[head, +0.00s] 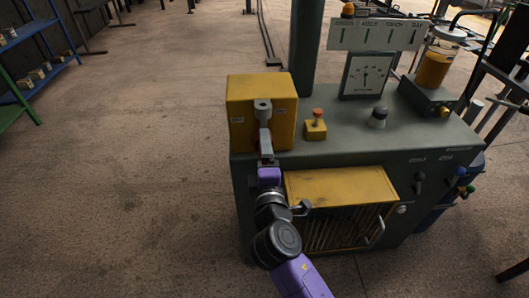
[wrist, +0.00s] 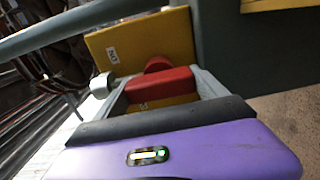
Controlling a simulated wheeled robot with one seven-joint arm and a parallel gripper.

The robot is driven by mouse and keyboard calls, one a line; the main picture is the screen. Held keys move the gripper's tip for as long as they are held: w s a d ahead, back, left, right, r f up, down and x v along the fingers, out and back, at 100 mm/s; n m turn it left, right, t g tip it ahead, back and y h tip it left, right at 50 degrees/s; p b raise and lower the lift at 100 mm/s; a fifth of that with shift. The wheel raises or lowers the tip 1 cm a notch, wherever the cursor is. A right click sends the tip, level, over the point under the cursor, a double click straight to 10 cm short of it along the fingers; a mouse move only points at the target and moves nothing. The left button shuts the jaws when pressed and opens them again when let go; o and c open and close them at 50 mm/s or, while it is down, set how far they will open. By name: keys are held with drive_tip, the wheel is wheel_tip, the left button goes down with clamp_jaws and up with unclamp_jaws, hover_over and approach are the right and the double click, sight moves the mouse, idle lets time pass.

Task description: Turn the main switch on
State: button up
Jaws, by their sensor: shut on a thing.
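In the wrist view the yellow box (wrist: 140,40) has a small label and a red handle (wrist: 160,90). My gripper (head: 266,152) reaches up to the front of the box. In the wrist view my gripper (wrist: 162,82) has its grey fingers on both sides of the red handle and is shut on it.
The machine top (head: 340,140) carries an orange-red button on a yellow base (head: 315,125), a dial gauge (head: 366,74) and a jar of amber liquid (head: 436,65). A yellow hood (head: 338,186) over a grille sits right of my wrist. The floor at left is open.

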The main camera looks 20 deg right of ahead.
drive_tip(key=shift+f, duration=0.1)
drive_tip(key=o, duration=2)
drive_tip(key=v, duration=0.8)
drive_tip(key=shift+b, duration=0.3)
drive_tip(key=shift+w, duration=0.1)
